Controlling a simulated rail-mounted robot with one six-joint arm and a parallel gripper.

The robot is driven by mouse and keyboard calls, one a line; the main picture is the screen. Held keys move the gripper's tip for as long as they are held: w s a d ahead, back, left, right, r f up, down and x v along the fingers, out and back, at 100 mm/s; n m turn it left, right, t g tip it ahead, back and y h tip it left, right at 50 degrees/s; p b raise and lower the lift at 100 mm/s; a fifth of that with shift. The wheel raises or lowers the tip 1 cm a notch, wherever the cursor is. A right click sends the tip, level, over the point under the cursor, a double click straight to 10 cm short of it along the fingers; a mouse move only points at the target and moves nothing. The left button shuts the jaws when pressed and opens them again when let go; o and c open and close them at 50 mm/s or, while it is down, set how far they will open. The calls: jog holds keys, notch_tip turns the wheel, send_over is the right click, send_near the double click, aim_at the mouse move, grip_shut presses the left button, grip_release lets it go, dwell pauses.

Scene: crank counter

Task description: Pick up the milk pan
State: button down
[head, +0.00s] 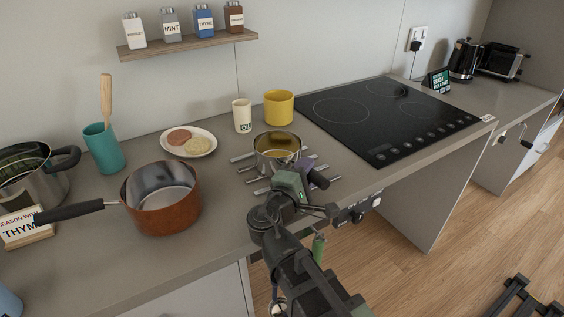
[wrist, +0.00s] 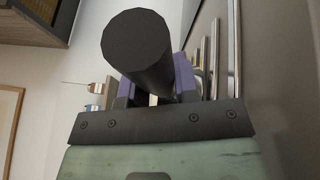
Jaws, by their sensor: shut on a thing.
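The milk pan (head: 276,148) is a small steel pan in the middle of the head view. It looks upright over the metal bars of a rack (head: 254,180); I cannot tell whether it touches them. Its inside looks yellowish. Its dark handle (head: 318,179) points toward the front right. My gripper (head: 305,172) has its purple fingers closed around this handle. In the wrist view the round end of the handle (wrist: 137,45) sticks out toward the camera between the purple fingers and hides the pan body.
A copper saucepan (head: 165,211) stands to the left, its handle pointing left. A plate (head: 203,151) lies behind left. The black hob (head: 386,113) is at the right.

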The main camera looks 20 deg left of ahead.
jog(key=shift+r, duration=0.1)
notch_tip(320, 180, up, 20)
jog(key=p, duration=2)
